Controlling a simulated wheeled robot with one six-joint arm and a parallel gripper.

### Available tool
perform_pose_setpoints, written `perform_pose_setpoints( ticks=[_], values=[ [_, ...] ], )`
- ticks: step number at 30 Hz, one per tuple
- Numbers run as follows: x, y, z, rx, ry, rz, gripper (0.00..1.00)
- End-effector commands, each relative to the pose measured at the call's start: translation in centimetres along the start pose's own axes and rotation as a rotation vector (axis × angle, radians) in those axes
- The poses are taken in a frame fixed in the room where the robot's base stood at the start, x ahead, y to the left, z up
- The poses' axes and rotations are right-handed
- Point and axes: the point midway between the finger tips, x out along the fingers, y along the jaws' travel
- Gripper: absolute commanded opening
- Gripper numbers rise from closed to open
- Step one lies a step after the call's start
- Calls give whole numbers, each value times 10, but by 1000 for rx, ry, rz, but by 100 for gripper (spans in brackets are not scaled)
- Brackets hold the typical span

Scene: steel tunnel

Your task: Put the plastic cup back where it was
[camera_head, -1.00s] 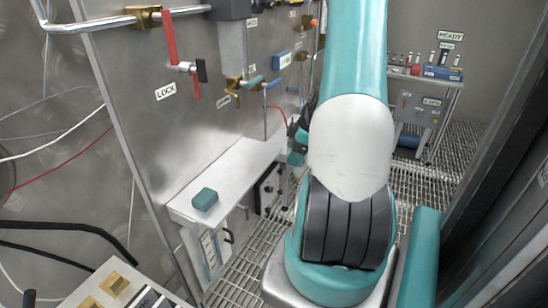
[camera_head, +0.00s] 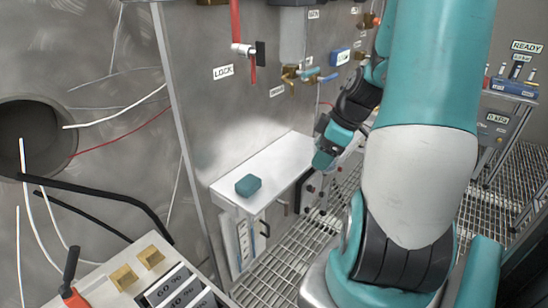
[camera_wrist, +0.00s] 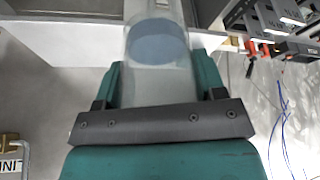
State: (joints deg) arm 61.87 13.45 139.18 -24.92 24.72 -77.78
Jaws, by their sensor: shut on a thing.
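The plastic cup (camera_wrist: 157,76) is clear and translucent, with a blue-grey round area near its far end in the wrist view. My gripper (camera_wrist: 158,80) is shut on it, with one teal finger on each side. In the head view my gripper end (camera_head: 325,155) hangs just beyond the right end of the white shelf (camera_head: 283,160). I cannot make out the cup in the head view.
A teal block (camera_head: 248,185) sits on the shelf's near end; the rest of its top looks clear. A LOCK lever (camera_head: 236,25) and brass valve (camera_head: 298,75) are on the panel above. A rack (camera_head: 512,90) with a READY sign stands at right. Grated floor lies below.

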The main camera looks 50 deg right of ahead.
Motion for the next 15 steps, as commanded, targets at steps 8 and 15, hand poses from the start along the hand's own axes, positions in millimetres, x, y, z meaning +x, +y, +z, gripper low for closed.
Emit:
perform_pose_setpoints(
  ticks=[8, 15],
  values=[
    [25, 30, -71, -7, 0, -4, 37],
    [45, 52, -117, -4, -1, -2, 37]
  ],
)
